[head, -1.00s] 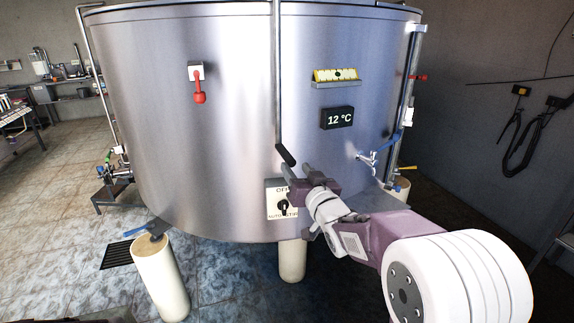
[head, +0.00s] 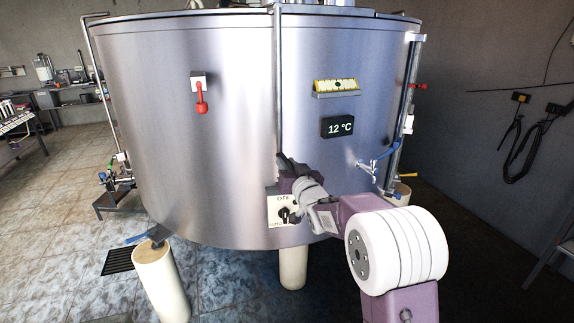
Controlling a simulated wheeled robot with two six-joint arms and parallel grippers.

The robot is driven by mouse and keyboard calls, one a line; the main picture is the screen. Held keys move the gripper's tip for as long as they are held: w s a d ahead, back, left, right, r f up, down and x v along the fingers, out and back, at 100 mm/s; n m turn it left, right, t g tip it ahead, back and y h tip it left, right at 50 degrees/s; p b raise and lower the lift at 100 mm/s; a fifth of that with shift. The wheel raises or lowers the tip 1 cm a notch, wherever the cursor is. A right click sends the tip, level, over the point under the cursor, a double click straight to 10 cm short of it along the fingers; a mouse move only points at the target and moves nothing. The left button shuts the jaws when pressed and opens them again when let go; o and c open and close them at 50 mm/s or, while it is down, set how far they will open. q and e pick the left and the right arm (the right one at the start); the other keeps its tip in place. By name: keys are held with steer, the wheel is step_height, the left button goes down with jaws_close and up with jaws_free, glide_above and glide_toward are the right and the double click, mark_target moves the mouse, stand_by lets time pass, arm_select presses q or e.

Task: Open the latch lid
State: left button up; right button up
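The large steel tank (head: 230,130) fills the middle of the head view, and its lid (head: 330,11) shows only as a strip at the top edge. A long thin bar (head: 278,80) runs from the lid down the tank's front. Its dark lower end is now mostly hidden by my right gripper (head: 284,164). The gripper is at that lower end, just above the switch panel (head: 282,208). Its fingertips are small and overlap the bar, so I cannot tell whether they are open or closed around it. My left gripper is out of view.
White legs (head: 163,280) hold the tank above the tiled floor.

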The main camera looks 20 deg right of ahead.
jaws_close()
stand_by(0.9)
